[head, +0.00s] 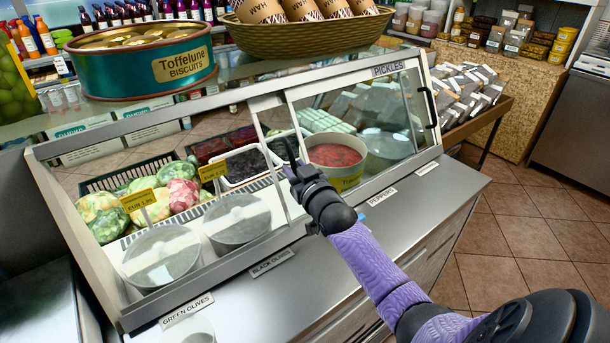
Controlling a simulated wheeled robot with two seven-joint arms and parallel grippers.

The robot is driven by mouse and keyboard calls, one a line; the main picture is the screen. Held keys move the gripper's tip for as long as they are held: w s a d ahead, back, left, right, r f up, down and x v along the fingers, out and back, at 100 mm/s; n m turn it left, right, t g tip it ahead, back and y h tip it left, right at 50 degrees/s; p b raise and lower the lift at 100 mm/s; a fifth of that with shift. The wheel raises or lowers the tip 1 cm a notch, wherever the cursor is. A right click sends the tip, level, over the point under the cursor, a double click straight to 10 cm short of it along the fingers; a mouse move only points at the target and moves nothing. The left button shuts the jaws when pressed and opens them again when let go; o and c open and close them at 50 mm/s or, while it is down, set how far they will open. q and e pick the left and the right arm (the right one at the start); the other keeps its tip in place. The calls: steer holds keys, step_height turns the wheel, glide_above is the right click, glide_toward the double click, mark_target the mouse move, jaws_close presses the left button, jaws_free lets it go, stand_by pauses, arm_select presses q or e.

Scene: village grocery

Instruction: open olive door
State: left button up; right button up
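The glass display case (75,176) has a left pane over the green olives and black olives labels, which I take as the olive door (215,165). A right pane (375,105) under the pickles sign has a black handle (430,106). My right gripper (294,160) is at these edges, in front of the glass. A thin dark upright piece shows at its tip; I cannot tell whether it is a finger or a handle, nor whether they touch. My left gripper is not in view.
Labels for green olives (186,309) and black olives (272,263) lie along the steel counter (330,268). Tiled floor (525,225) is clear at right.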

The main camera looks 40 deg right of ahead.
steer(key=p+v, duration=0.2)
steer(key=v, duration=0.5)
steer(key=shift+s, duration=0.25)
